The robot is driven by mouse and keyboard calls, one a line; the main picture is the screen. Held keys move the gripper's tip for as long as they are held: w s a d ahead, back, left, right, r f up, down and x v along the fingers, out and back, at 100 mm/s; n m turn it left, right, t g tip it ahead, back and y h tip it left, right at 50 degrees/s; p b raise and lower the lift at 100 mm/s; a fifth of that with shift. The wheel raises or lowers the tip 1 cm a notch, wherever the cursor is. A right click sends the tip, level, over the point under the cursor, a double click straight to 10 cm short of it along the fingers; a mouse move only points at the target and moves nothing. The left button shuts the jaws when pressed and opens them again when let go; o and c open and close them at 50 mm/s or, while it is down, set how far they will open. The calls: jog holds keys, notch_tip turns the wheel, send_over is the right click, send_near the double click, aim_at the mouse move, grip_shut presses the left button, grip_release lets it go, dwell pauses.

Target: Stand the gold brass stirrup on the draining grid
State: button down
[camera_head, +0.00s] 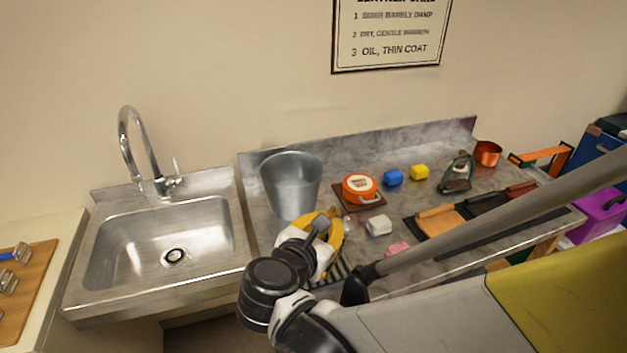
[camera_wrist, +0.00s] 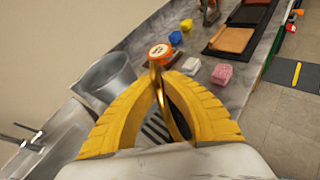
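My gripper (camera_wrist: 157,70) has two yellow ribbed fingers that close together at the tips on the gold brass stirrup (camera_wrist: 172,112). The stirrup shows between the fingers as a narrow gold loop, seen nearly edge-on. The draining grid (camera_wrist: 154,130), dark with pale stripes, lies below and behind it, partly hidden by the fingers. In the head view my gripper (camera_head: 332,222) is above the front of the counter, and a striped edge of the grid (camera_head: 338,272) shows beneath it. I cannot tell whether the stirrup touches the grid.
A metal bucket (camera_head: 291,185) stands close behind my gripper, with the sink (camera_head: 165,240) to the left. An orange round tin (camera_head: 360,187), a white block (camera_head: 379,226) and a pink sponge (camera_head: 397,249) are to the right. A dark mat with leather pieces (camera_head: 440,220) lies farther right.

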jog(key=w+a+f+b, duration=0.1)
jog(key=w+f+b, duration=0.2)
jog(key=f, duration=0.3)
jog(key=shift+w+a+f, duration=0.25)
jog(key=shift+w+f, duration=0.1)
jog(key=shift+w, duration=0.25)
jog(key=shift+b, duration=0.3)
jog(key=shift+f, duration=0.25)
jog(key=c, duration=1.6)
grip_release()
jog(key=shift+r, duration=0.15)
